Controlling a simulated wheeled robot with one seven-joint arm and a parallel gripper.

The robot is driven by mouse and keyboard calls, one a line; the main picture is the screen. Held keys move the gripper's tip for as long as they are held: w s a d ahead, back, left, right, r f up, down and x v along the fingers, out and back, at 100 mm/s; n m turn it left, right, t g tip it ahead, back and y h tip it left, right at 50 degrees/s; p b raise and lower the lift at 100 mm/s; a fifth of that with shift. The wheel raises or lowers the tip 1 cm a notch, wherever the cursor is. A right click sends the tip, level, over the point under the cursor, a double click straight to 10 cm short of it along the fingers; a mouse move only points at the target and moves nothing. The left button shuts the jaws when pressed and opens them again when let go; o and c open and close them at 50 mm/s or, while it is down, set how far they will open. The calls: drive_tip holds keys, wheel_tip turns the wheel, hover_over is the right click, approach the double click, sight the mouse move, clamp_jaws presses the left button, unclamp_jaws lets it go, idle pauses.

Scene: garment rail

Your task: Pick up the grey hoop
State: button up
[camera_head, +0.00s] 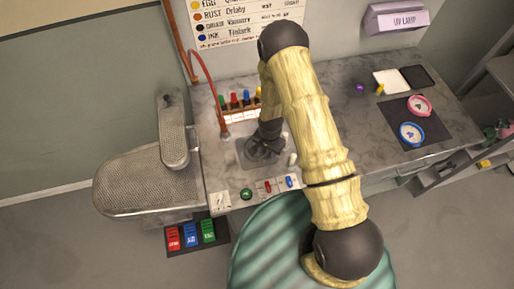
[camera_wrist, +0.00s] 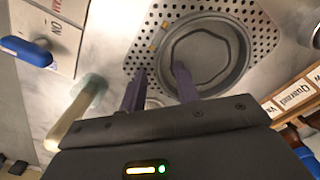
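The grey hoop (camera_wrist: 243,52) lies on a perforated metal plate (camera_wrist: 140,52) in the wrist view, with a grey disc bearing a wavy outline inside it. In the head view my gripper (camera_head: 264,148) is low over the hoop's place on the bench and mostly hides it. In the wrist view my gripper (camera_wrist: 160,72) has its two dark fingers apart. The right finger overlaps the hoop's near part and the left finger is just outside its rim. I cannot tell whether either finger touches it.
A wooden rack (camera_head: 240,112) of coloured bottles stands behind my gripper. A pale rod (camera_wrist: 75,120) is close to the left finger. A pink hoop (camera_head: 420,106) and a blue hoop (camera_head: 411,134) lie on a dark mat to the right. Small coloured items line the front edge.

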clamp_jaws()
wheel_tip(320, 180, up, 10)
drive_tip(key=b, duration=0.3)
drive_tip(key=shift+b, duration=0.3)
idle(0.7)
